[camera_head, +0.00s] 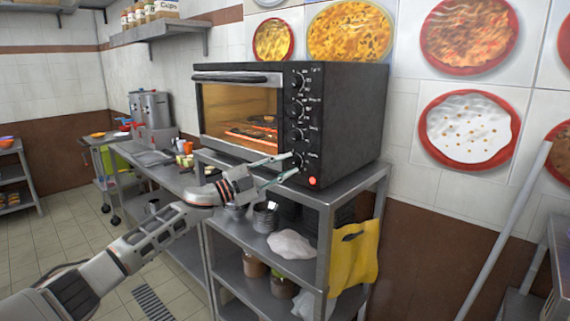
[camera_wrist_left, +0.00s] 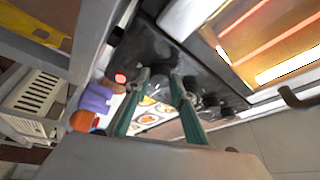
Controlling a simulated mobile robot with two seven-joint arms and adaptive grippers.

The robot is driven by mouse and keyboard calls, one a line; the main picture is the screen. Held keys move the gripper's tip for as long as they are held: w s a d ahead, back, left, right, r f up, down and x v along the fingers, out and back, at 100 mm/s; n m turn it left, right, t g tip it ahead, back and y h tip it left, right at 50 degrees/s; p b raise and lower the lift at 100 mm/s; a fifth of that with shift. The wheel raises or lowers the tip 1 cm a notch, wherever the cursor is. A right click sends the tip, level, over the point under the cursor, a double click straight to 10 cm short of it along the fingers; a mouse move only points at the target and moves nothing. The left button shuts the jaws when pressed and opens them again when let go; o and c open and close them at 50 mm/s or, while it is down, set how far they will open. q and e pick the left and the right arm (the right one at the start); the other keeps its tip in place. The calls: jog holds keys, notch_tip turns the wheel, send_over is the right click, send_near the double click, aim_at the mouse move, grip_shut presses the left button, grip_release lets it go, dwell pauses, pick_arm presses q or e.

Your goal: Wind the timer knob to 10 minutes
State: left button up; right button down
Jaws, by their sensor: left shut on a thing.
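The black toaster oven (camera_head: 345,120) stands on a steel shelf unit, with a column of several dark knobs on its front panel. My left gripper (camera_head: 292,164) reaches in from the left, its green fingers at the lowest knob (camera_head: 298,158), the likely timer knob, just above a red light (camera_head: 312,181). In the left wrist view, the left gripper (camera_wrist_left: 161,74) has its fingers to either side of a dark spot on the panel; the knob between them is hard to make out. The other knobs (camera_wrist_left: 210,104) show beside the right finger. The knob's markings are too small to read.
The oven door is shut, with a long handle (camera_head: 222,78) and a lit window. A counter (camera_head: 170,176) with food containers runs to the left.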

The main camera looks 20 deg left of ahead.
pick_arm(q)
jog(key=shift+r+m+g, duration=0.1)
jog(key=shift+m+g, duration=0.2)
jog(key=shift+m, duration=0.4)
jog(key=o, duration=1.1)
jog(key=v, duration=1.2)
